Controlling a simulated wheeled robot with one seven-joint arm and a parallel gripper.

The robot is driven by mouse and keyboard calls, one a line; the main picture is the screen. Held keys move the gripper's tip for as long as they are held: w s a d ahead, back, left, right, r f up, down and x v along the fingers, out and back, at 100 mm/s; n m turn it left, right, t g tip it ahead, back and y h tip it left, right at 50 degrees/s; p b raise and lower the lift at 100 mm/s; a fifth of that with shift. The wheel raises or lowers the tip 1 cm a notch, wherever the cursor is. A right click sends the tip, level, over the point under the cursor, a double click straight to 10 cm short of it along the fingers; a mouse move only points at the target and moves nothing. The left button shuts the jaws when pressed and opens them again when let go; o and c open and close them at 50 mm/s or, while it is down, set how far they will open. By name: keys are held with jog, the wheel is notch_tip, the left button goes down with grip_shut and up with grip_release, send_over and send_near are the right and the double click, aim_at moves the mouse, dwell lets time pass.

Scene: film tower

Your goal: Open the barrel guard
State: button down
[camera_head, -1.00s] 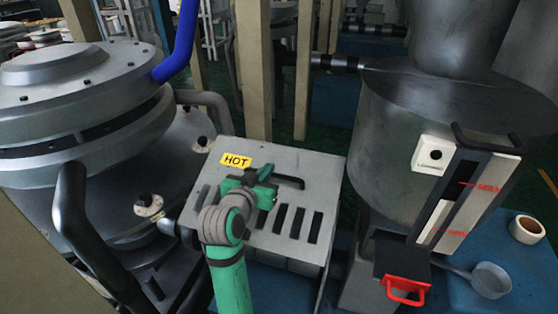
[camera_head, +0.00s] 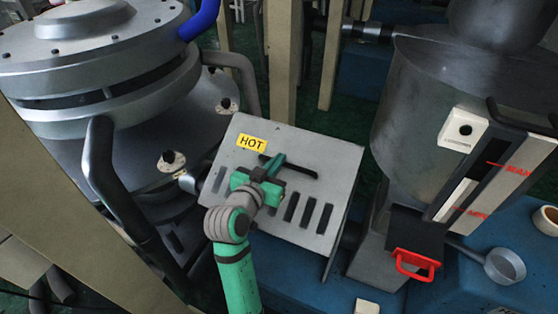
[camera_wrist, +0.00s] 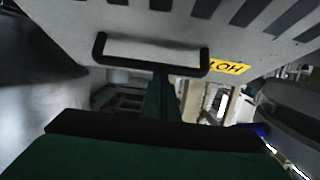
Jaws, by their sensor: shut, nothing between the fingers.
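The barrel guard (camera_head: 259,176) is a grey slotted panel with a yellow HOT label (camera_head: 251,143), between a round metal vessel and a grey barrel-shaped hopper. Its dark handle (camera_head: 299,170) runs across the panel near the gripper. My green gripper (camera_head: 276,167) is over the panel beside the handle, shut and empty. In the wrist view, the handle (camera_wrist: 150,60) lies across the shut fingers (camera_wrist: 163,95), right at their tips. I cannot tell whether they touch or hook behind it. The arm covers part of the slots, and the guard's hinge edge is not clear.
The domed vessel (camera_head: 80,60) with a bent grey bar (camera_head: 100,180) stands close on the left. The hopper (camera_head: 425,110) stands on the right, with a red handle (camera_head: 416,263) below it. A metal pan (camera_head: 504,266) and tape roll (camera_head: 547,219) lie at far right.

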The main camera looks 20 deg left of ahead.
jog(key=r, duration=0.1)
jog(key=w+r, duration=0.1)
jog(key=r, duration=0.1)
jog(key=shift+w+d+r, duration=0.1)
jog(key=shift+w+r, duration=0.2)
jog(key=f+v, duration=0.2)
jog(key=v, duration=0.7)
jog(key=shift+s+r, duration=0.45)
jog(key=shift+s, duration=0.15)
